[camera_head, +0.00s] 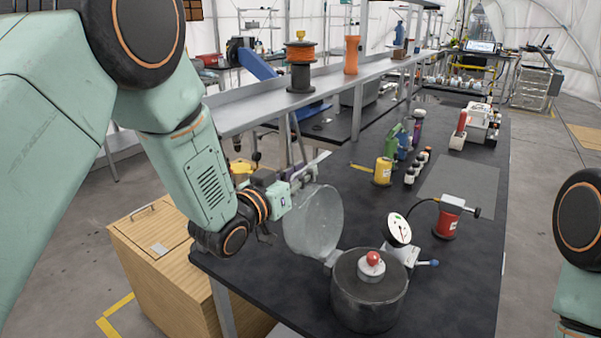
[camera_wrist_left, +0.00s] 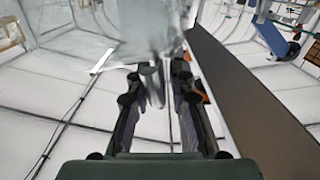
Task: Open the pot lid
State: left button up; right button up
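The dark grey pot (camera_head: 362,298) stands on the near end of the black table. Its round, see-through lid (camera_head: 313,222) stands upright on the pot's left side, joined to it by a hinge at the rim. My left gripper (camera_head: 304,175) is at the upper left edge of the lid. In the left wrist view its fingers (camera_wrist_left: 158,92) are apart, with a grey piece of the lid between or just beyond them; whether they touch it is unclear. My right gripper is out of view.
A white dial gauge (camera_head: 399,230) and a red canister (camera_head: 448,217) stand right of the pot. A yellow canister (camera_head: 383,171) and small bottles (camera_head: 410,174) are farther back. A grey shelf (camera_head: 270,102) runs behind the left arm; a wooden cabinet (camera_head: 150,250) is at left.

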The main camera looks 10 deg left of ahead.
pick_arm(q)
jog(key=shift+w+f, duration=0.1)
jog(key=shift+c, duration=0.7)
jog(key=shift+d, duration=0.1)
grip_shut()
